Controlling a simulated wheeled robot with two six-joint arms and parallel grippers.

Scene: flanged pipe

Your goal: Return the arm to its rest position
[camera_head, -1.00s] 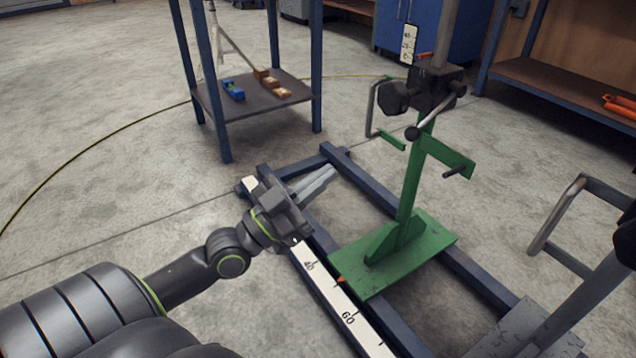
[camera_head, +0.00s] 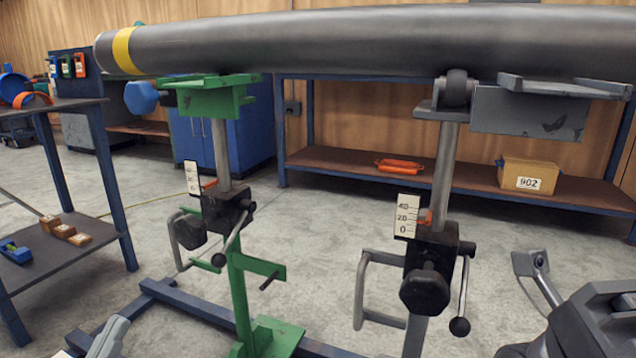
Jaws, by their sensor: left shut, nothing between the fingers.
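My left gripper (camera_head: 108,338) shows only as light grey fingers at the bottom left edge. The fingers are together with nothing between them, and the rest of the left arm is out of frame. They are near the blue floor frame (camera_head: 190,305), left of the green stand (camera_head: 240,270). Whether they touch the frame cannot be told.
A long grey pipe (camera_head: 350,42) with a yellow band lies across the green stand and a grey stand (camera_head: 447,170). A small table (camera_head: 60,240) with blocks stands at left. A dark object (camera_head: 590,320) fills the lower right. A shelf (camera_head: 340,162) runs behind.

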